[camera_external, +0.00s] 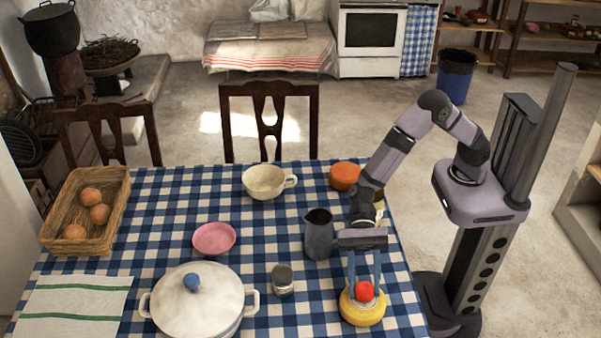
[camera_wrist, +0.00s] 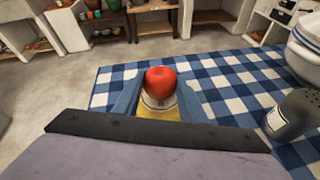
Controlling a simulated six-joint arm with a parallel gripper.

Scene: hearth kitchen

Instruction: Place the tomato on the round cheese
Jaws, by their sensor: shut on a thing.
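The red tomato (camera_external: 364,291) is between the two blue fingers of my gripper (camera_external: 364,287), which is shut on it. It also shows between the fingers in the wrist view (camera_wrist: 161,82). The round cheese (camera_external: 362,313), a yellow wheel, lies flat on the table's front right part, directly below the tomato. In the wrist view a strip of the cheese (camera_wrist: 160,114) shows under the tomato, partly hidden by my gripper. The tomato is over the cheese's top; whether it touches the cheese I cannot tell.
A dark pitcher (camera_external: 318,234) and a small lidded jar (camera_external: 283,280) stand left of the cheese. The table's right edge is close.

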